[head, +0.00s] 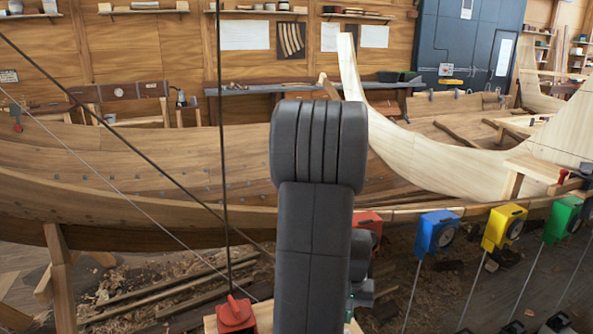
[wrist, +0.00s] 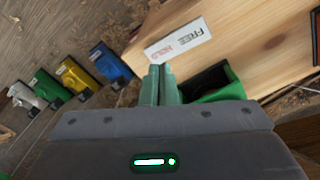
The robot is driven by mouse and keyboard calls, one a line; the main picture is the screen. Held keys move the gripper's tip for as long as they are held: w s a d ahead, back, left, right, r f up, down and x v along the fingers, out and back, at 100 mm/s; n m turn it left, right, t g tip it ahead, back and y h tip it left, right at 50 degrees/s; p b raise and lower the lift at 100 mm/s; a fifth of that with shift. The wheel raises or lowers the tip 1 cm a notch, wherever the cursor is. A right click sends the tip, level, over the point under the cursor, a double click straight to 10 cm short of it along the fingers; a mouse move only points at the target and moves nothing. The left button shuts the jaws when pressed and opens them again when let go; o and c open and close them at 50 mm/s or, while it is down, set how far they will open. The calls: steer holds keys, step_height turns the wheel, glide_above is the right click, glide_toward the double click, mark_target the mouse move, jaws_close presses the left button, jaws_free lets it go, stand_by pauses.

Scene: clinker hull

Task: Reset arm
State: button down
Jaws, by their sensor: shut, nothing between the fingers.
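My gripper (wrist: 158,70) shows in the wrist view with its two green fingers together and nothing between them. The fingertips lie near a white label (wrist: 178,40) reading "FREE" and "HOLD" on a pale wooden board (wrist: 245,45). I cannot tell whether the fingers touch anything. In the head view my dark grey arm stands upright in the middle and hides most of the gripper.
Blue (head: 437,232), yellow (head: 503,227) and green (head: 562,219) boxes on thin rods stand at right. A red box (head: 367,223) is partly behind my arm. A red object (head: 236,315) sits at the bottom. The wooden hull (head: 130,170) spans the back; dark lines cross at left.

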step_height(320, 180, down, 4)
steer(key=b, duration=0.2)
steer(key=shift+f+b, duration=0.15)
steer(key=shift+b, duration=0.15)
step_height(320, 180, up, 10)
steer(key=p, duration=0.7)
steer(key=shift+f+p, duration=0.2)
steer(key=shift+p, duration=0.1)
steer(key=shift+s+a, duration=0.1)
